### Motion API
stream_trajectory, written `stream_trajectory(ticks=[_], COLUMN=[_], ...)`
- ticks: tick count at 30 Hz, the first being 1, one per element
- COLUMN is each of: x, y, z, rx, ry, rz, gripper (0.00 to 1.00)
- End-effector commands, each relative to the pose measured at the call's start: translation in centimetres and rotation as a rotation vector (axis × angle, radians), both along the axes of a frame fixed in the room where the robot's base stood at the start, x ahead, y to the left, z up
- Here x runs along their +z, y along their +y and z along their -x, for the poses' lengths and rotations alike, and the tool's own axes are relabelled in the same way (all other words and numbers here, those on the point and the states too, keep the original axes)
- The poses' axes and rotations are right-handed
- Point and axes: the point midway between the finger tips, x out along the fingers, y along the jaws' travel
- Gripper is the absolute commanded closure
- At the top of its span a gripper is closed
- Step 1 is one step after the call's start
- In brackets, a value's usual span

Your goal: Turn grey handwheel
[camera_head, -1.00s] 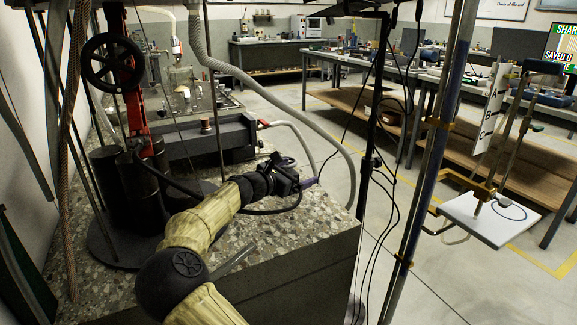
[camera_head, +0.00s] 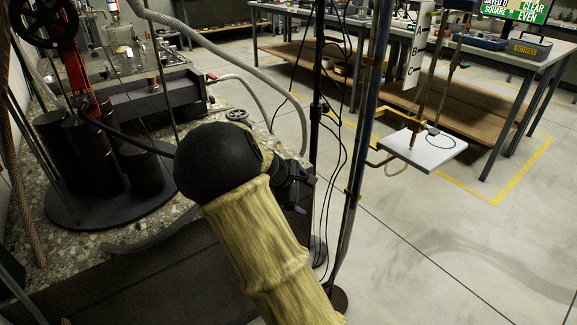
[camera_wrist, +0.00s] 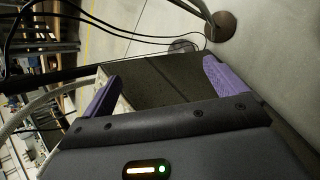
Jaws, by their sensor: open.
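A small grey handwheel (camera_head: 237,114) lies near the back right edge of the speckled stone bench top, just beyond my arm's black joint in the head view. I cannot make it out in the wrist view. My gripper (camera_wrist: 165,86) is open, with its two purple fingers wide apart and nothing between them. In the head view my gripper (camera_head: 302,180) is partly hidden behind my arm, to the right of and nearer than the wheel, by the bench's right edge. The wrist view faces the bench's dark side (camera_wrist: 165,80) and the floor.
A black handwheel (camera_head: 45,22) on a red press stands at the left, above dark cylinders (camera_head: 85,155). A grey hose (camera_head: 225,58) curves down behind the wheel. A pole (camera_head: 362,130), hanging cables (camera_head: 322,130) and a white plate (camera_head: 425,150) stand at the right.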

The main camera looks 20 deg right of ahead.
Motion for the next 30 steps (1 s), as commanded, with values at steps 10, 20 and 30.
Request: stream_trajectory(ticks=[10, 20, 30], x=[-1.9, -2.3, -2.2], y=[6.3, 11.7, 12.2], z=[12.6, 22.1, 22.9], rx=[-0.521, -0.881, -0.91], ry=[-0.171, -0.265, -0.273], rz=[-0.564, -0.803, -0.815], gripper=[0.04, 0.04, 0.08])
